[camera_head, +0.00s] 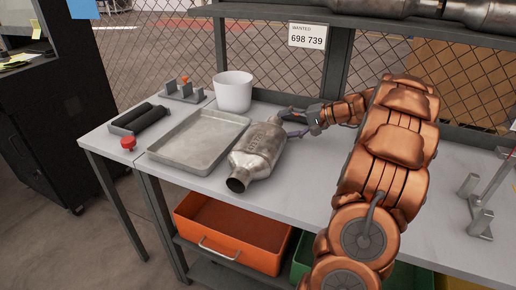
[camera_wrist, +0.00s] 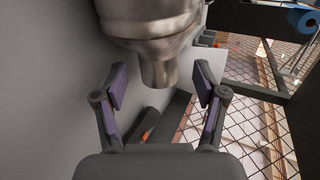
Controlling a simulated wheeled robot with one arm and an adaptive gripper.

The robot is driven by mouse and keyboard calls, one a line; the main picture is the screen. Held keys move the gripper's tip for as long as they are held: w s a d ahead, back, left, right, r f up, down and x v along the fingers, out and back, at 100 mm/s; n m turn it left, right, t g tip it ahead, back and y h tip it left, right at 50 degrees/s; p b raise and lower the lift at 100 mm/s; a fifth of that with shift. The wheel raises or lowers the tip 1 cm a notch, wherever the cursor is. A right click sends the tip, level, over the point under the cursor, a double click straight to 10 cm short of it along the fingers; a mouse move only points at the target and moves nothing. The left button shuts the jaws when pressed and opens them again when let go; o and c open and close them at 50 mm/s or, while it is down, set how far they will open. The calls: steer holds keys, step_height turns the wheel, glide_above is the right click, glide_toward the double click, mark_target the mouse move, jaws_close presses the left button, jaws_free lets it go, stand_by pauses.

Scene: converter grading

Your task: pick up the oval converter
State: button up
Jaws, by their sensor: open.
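The oval converter (camera_head: 258,150) is a grey metal body with a pipe neck at each end. It lies on the grey workbench (camera_head: 310,185), right beside the shallow tray, with one open neck toward the front edge. My gripper (camera_head: 294,123) is at its far right end, reaching in from the right. In the wrist view, the converter body (camera_wrist: 152,22) fills the top, and its narrow neck points between the spread fingers of my gripper (camera_wrist: 161,82). The fingers are open, with visible gaps on both sides of the neck.
The metal tray (camera_head: 185,163) lies left of the converter. A white tub (camera_head: 233,92) and a small post fixture (camera_head: 185,92) stand behind it. Black rollers (camera_head: 140,118) and a red button (camera_head: 128,143) are at the left end. An orange bin (camera_head: 230,232) sits below. A shelf (camera_head: 390,24) overhangs the back.

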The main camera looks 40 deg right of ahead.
steer(key=shift+d+x, duration=0.15)
steer(key=shift+x, duration=0.9)
steer(key=shift+d+x, duration=0.15)
steer(key=shift+x, duration=0.85)
steer(key=shift+w, duration=0.1)
steer(key=shift+c, duration=0.4)
jaws_close()
